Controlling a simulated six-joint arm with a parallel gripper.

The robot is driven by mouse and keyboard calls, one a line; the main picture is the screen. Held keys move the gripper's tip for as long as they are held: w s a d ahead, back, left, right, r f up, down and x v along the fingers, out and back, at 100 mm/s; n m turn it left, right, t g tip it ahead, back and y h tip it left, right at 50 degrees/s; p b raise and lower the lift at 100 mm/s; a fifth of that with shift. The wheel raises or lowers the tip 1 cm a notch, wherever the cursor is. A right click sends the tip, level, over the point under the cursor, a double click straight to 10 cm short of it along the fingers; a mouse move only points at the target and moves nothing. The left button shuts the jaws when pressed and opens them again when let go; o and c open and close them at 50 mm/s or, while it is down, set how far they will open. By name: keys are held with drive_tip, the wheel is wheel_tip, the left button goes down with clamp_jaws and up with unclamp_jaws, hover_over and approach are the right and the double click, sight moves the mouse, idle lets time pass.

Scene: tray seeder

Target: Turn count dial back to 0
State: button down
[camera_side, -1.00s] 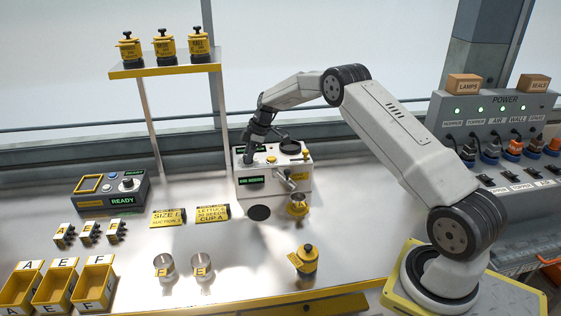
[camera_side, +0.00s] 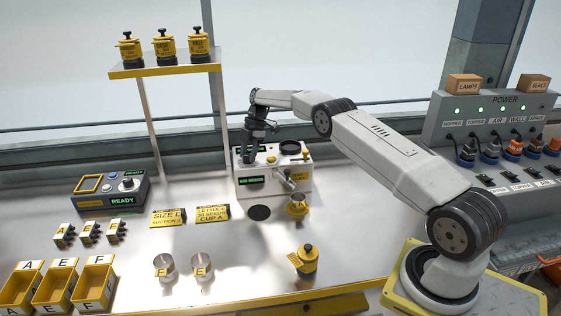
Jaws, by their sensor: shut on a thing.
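The seed counter (camera_side: 273,185) is a light box at the back middle of the bench, with a small green-lit display (camera_side: 251,180) on its front that is too small to read. My gripper (camera_side: 247,161) points down onto the left end of the counter's top. It is shut on the count dial there. The dial is mostly hidden behind the fingers, and its setting cannot be read.
A yellow button (camera_side: 271,160), a black round opening (camera_side: 290,147) and a yellow knob (camera_side: 306,154) are close right of my gripper. A yellow-labelled cup (camera_side: 298,206) stands under the counter's spout. A shelf (camera_side: 165,68) with several jars stands left.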

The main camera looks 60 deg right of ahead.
sight(245, 157)
drive_tip(key=shift+n, duration=0.3)
idle(0.4)
drive_tip(key=shift+c, duration=1.3)
unclamp_jaws()
drive_tip(key=shift+r, duration=0.15)
drive_tip(key=shift+r, duration=1.5)
drive_tip(key=s+a+r, duration=0.3)
drive_tip(key=s+r, duration=0.6)
drive_tip(key=s, duration=0.4)
drive_tip(key=shift+s+a+r, duration=0.3)
drive_tip(key=shift+r, duration=0.05)
